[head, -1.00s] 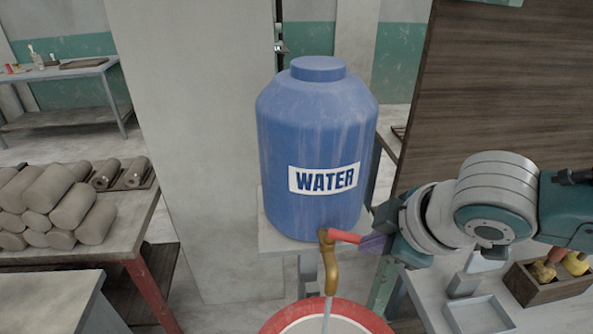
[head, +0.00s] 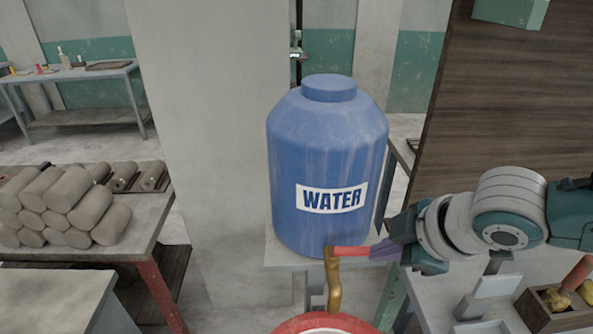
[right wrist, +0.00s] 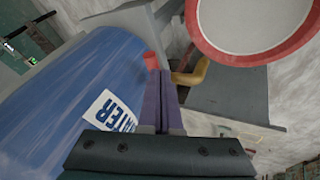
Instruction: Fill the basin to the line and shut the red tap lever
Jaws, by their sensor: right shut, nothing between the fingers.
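The blue water barrel (head: 325,150) stands upright with a brass tap (head: 333,285) low on its front. The red tap lever (head: 350,252) points right from the tap's top. The basin (head: 325,322) shows only its red rim at the bottom edge; its line and water level are out of view. The basin also shows in the right wrist view (right wrist: 275,52), its inside pale. My right gripper (head: 376,252) has its purple fingers shut and empty at the lever's free end; I cannot tell if they touch it. My left gripper is not in view.
A grey stand (head: 285,260) carries the barrel. At right are a wooden box (head: 550,320) with a red-handled tool and yellowish items, and a dark wooden panel (head: 520,110). Clay rolls (head: 65,205) lie stacked on a table at left.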

